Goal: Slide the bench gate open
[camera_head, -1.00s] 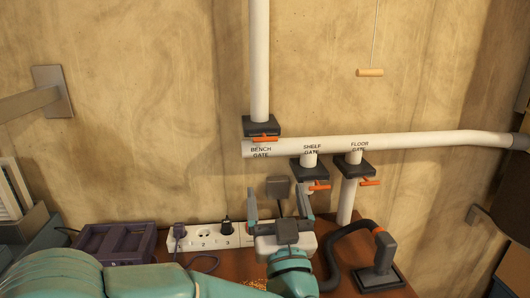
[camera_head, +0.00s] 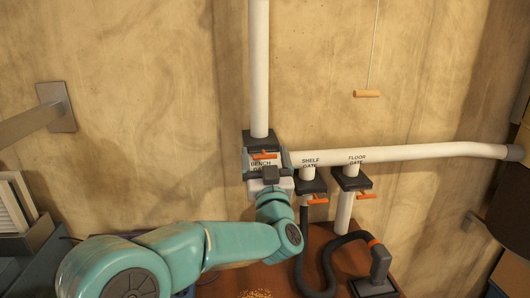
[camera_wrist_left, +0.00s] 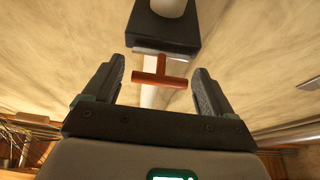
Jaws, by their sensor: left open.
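The bench gate (camera_head: 258,141) is a dark block at the foot of a vertical white pipe. Its orange T-shaped handle (camera_head: 265,156) sticks out at the front, just above the partly hidden BENCH GATE lettering. My left gripper (camera_head: 266,160) is open in front of the handle. In the left wrist view the handle (camera_wrist_left: 161,72) lies between the two open fingers, with a gap on each side, and the gate block (camera_wrist_left: 163,29) is beyond it. I cannot tell the exact depth between fingertips and handle. My right gripper is not in view.
The shelf gate (camera_head: 312,182) and floor gate (camera_head: 351,179), with similar orange handles, sit below the horizontal white pipe (camera_head: 400,153). A black hose (camera_head: 329,265) stands on the brown bench. A wooden pull handle (camera_head: 367,93) hangs at upper right.

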